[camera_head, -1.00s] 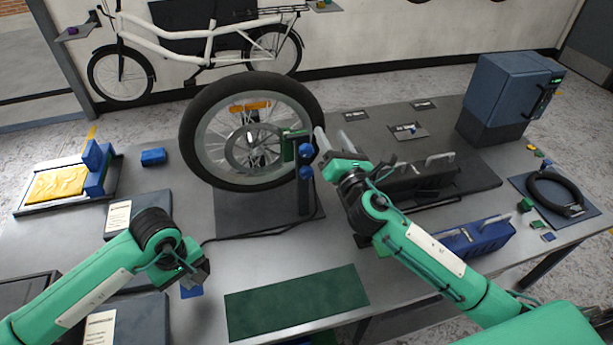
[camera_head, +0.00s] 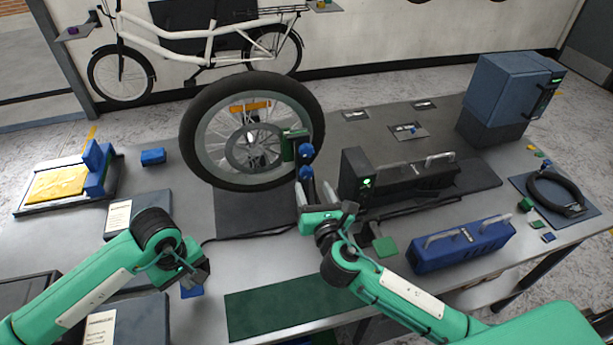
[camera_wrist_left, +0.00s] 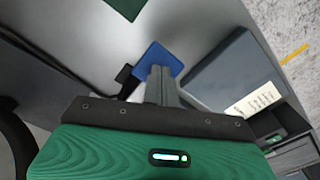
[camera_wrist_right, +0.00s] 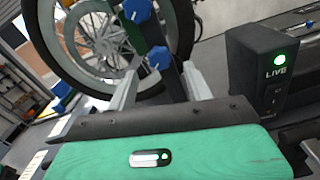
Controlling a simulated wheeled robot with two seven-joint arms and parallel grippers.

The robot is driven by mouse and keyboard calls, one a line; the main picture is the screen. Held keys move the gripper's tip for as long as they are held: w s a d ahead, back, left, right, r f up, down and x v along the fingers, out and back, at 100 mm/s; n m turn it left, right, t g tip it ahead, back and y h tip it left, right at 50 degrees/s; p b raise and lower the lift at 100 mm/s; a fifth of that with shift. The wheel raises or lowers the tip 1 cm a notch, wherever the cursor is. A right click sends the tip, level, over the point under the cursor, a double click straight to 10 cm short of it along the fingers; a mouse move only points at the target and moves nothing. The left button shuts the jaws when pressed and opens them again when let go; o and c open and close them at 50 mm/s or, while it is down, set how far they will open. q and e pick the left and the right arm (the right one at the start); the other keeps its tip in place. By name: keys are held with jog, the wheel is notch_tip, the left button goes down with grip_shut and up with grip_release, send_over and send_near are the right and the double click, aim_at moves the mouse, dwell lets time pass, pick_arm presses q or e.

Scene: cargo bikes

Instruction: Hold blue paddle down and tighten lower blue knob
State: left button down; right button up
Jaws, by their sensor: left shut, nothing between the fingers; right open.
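The blue paddle (camera_head: 191,291) is a small flat blue plate near the table's front left, and it also shows in the left wrist view (camera_wrist_left: 160,60). My left gripper (camera_head: 196,281) is shut and empty, its fingertips over the paddle; I cannot tell if they press it. The lower blue knob (camera_head: 306,173) is on the dark post beside the wheel, under the upper blue knob (camera_head: 307,151). My right gripper (camera_head: 312,186) is open in front of the lower knob. In the right wrist view the lower knob (camera_wrist_right: 158,58) appears between the spread fingers, not gripped.
The bicycle wheel (camera_head: 222,168) stands behind the post. A black box with a green light (camera_head: 353,178) is close to the right of my right gripper. A blue case (camera_head: 462,247) lies further right. A green mat (camera_head: 262,312) lies at the front, clear.

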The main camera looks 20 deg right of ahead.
aim_at(308, 175)
jog(key=w, duration=0.5)
jog(key=shift+w, duration=0.1)
jog(key=c, duration=1)
